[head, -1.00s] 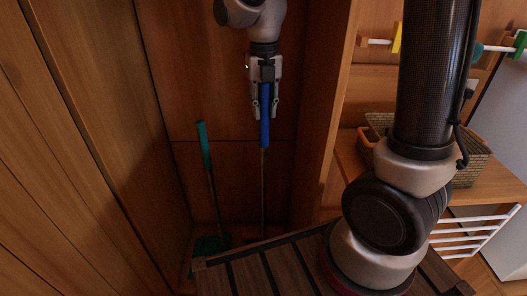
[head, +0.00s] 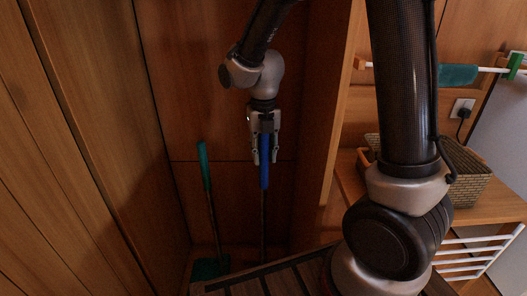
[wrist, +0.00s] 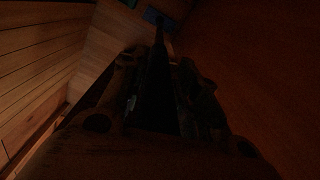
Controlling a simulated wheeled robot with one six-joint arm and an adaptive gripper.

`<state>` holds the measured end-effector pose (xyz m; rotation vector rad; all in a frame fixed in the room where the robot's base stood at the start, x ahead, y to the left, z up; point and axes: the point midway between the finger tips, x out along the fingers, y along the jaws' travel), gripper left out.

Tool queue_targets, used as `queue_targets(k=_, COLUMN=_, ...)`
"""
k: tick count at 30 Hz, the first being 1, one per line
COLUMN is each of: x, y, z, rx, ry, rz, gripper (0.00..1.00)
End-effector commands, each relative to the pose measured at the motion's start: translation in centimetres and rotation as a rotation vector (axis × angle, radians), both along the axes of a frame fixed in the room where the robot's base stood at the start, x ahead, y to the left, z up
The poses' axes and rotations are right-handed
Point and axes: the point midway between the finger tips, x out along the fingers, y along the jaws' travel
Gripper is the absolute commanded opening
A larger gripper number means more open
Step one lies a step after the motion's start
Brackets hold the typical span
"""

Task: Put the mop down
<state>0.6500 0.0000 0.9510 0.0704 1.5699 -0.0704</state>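The mop has a blue grip (head: 264,175) and a thin grey pole that runs straight down in the narrow wooden closet. Its lower end is hidden behind the dark slatted surface in the head view. My gripper (head: 265,160) points down from above, shut on the blue grip with a finger on each side. The mop hangs about upright. The wrist view is very dark; the mop's pole (wrist: 158,45) runs away from between the fingers towards a small blue patch. I cannot tell whether the mop head touches the floor.
A teal-handled broom (head: 204,165) leans in the closet left of the mop, its teal head low down. Closet walls stand close on both sides. On the right are a shelf with a woven basket (head: 470,188), a white rack (head: 470,258) and a wall rail with teal cloth (head: 458,74).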

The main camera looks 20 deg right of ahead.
Motion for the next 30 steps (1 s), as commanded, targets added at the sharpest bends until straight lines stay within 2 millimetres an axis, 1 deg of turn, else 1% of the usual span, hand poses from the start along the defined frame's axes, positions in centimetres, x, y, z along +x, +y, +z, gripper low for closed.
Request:
queue_targets(k=2, x=0.0, y=0.0, z=0.0, rx=0.0, ry=0.0, rz=0.0, gripper=0.47)
queue_targets(k=10, x=0.0, y=0.0, z=0.1, rx=0.0, ry=-0.001, rz=0.0, gripper=0.47)
queue_targets(k=14, x=0.1, y=0.0, z=0.9, rx=0.001, ry=-0.003, rz=0.0, gripper=0.47)
queue_targets(k=17, x=0.1, y=0.0, z=2.7, rx=0.003, ry=-0.005, rz=0.0, gripper=0.47)
queue_targets(k=24, x=0.1, y=0.0, z=8.2, rx=0.003, ry=-0.005, rz=0.0, gripper=0.47)
queue_targets(k=27, x=0.1, y=0.0, z=10.0, rx=0.002, ry=-0.004, rz=0.0, gripper=0.47)
queue_targets(k=30, x=0.0, y=0.0, z=11.3, rx=0.001, ry=-0.002, rz=0.0, gripper=0.47)
